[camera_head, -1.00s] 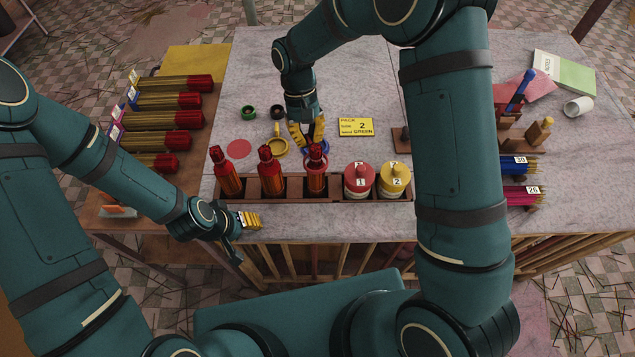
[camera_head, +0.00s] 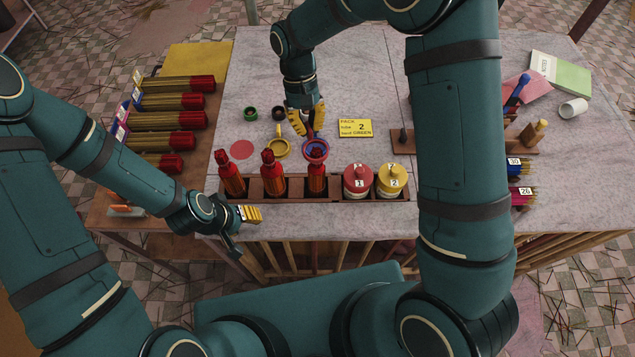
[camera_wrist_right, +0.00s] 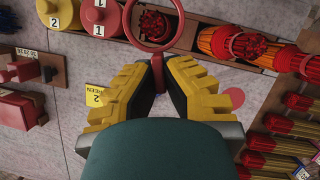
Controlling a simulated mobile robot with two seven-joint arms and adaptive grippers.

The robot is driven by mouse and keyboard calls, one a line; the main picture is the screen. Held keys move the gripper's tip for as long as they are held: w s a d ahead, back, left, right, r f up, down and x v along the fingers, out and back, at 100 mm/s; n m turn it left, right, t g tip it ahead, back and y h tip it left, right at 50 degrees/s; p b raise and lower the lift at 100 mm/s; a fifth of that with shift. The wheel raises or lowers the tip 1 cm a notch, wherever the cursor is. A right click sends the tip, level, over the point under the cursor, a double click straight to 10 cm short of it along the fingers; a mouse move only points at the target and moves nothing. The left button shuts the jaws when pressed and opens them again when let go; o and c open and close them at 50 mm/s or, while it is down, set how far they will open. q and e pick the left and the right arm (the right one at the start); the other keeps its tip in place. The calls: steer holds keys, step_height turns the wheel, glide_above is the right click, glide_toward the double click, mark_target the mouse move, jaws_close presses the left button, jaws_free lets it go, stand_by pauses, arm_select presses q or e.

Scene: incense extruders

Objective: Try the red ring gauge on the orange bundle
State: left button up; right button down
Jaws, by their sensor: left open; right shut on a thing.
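The red ring gauge (camera_head: 316,141) is held by its handle in my right gripper (camera_head: 308,122), which is shut on it. In the right wrist view the red ring (camera_wrist_right: 130,22) sits ahead of the fingertips (camera_wrist_right: 157,78), and dark red stick tips (camera_wrist_right: 153,24) show through it. My left gripper (camera_head: 252,214) is open and empty at the table's front edge.
A red jar (camera_head: 357,181) and a yellow jar (camera_head: 390,180) stand in the same rack. A yellow ring gauge (camera_head: 279,149), a green ring (camera_head: 250,113) and a yellow card (camera_head: 355,128) lie behind. Red-tipped bundles (camera_head: 178,118) lie at the left.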

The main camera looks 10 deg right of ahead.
arm_select(q)
steer(key=shift+r+p, duration=0.6)
steer(key=shift+r, duration=0.1)
arm_select(e)
steer(key=shift+r, duration=1.25)
